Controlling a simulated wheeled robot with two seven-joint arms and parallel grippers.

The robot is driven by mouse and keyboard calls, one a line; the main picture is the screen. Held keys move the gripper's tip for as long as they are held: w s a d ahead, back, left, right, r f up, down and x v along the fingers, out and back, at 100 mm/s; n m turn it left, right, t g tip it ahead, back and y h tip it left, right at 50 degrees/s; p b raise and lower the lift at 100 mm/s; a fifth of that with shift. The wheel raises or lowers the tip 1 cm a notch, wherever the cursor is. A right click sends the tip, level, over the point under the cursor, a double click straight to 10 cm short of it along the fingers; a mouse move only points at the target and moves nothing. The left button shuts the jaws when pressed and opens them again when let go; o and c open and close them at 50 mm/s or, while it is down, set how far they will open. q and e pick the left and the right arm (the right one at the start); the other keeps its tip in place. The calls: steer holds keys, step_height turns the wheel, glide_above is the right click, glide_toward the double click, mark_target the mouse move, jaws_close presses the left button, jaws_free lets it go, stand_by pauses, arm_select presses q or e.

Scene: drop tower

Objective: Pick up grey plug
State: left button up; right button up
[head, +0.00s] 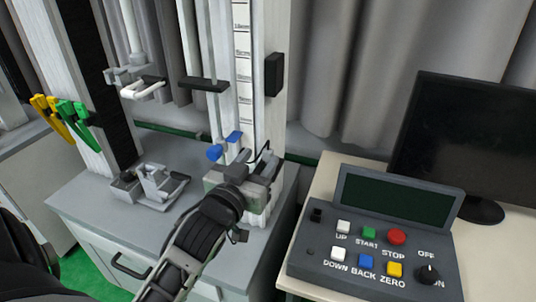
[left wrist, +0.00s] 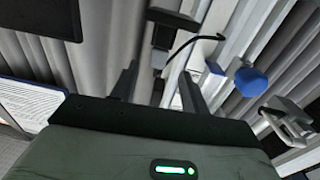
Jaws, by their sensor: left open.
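In the left wrist view, a small grey plug (left wrist: 159,58) with a thin black cable (left wrist: 205,38) shows beyond my finger gap, below a dark block (left wrist: 167,30). My left gripper (left wrist: 158,82) is open, with one finger on each side of the plug's line; I see no contact. In the head view my left gripper (head: 257,158) is at the foot of the tower's white scale post (head: 243,60). There the plug cannot be made out clearly behind the gripper; a bit of dark cable shows beside it. My right gripper is not in view.
A blue knob (head: 215,152) stands close left of my gripper; it also shows in the left wrist view (left wrist: 250,82). A grey clamp fixture (head: 152,186) sits on the cabinet top (head: 95,205). The control box (head: 375,235) and monitor (head: 470,140) stand at right.

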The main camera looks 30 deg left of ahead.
mark_target(266, 153)
arm_select(q)
steer(key=w, duration=0.4)
steer(key=shift+a+r+p, duration=0.1)
steer(key=shift+a+p, duration=0.05)
steer(key=shift+p, duration=0.2)
steer(key=shift+w, duration=0.3)
steer(key=c, duration=0.8)
steer(key=shift+c, duration=0.2)
